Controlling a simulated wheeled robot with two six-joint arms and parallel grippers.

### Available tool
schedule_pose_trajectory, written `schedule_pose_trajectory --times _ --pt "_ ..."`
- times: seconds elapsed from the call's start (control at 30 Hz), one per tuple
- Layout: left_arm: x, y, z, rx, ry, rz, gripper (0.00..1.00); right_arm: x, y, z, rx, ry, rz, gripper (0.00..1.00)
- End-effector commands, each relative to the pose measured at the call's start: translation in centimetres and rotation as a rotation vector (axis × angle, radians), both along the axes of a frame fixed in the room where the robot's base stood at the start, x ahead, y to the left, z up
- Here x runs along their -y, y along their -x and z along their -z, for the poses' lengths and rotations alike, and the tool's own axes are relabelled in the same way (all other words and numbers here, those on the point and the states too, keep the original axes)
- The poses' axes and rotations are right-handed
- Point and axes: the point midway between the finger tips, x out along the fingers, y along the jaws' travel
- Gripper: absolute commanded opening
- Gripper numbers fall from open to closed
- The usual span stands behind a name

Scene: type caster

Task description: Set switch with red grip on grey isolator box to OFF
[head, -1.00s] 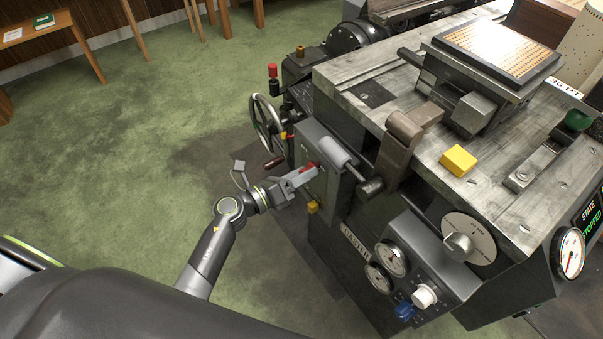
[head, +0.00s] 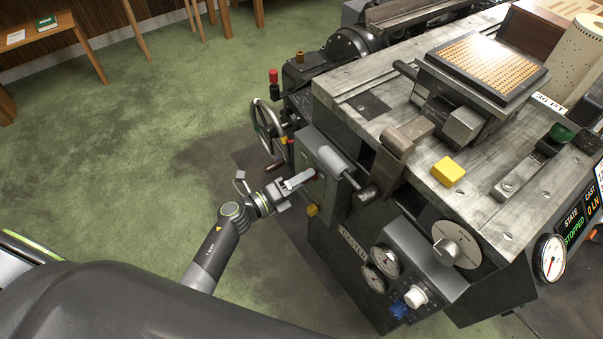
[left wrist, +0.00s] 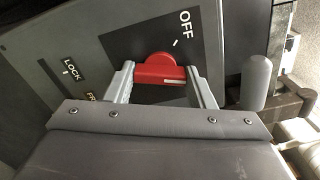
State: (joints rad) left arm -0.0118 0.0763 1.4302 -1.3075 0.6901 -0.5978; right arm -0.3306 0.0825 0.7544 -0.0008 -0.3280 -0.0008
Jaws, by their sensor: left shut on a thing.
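The grey isolator box (head: 311,148) is on the near left side of the machine, and its face fills the upper left wrist view (left wrist: 85,35). The red grip (left wrist: 158,72) lies roughly level across that picture, with a white line at its right end. The printed OFF and its tick are above the grip; the white line is not lined up with that tick. My left gripper (head: 307,178) is at the box, and in the left wrist view its fingers (left wrist: 161,80) are shut on the red grip's two ends. In the head view the fingers mostly hide the grip. My right gripper is out of view.
A grey cylindrical handle (head: 337,161) stands close to the right of the gripper and also shows in the left wrist view (left wrist: 257,83). A handwheel (head: 266,128) is behind the box, and a small yellow part (head: 312,210) is below.

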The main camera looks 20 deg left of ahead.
Motion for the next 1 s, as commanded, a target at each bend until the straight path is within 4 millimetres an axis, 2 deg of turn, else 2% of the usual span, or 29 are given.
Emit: schedule_pose_trajectory --times 0.03,0.37,1.0 --pt "0.0 0.0 -0.4 -0.033 0.037 0.0 0.26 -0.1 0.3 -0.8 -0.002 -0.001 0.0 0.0" --pt "0.0 0.0 -0.4 -0.225 0.285 -0.001 0.26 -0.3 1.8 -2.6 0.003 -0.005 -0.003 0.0" --pt "0.0 0.0 -0.2 -0.578 0.739 -0.001 0.26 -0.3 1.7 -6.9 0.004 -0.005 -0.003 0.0"
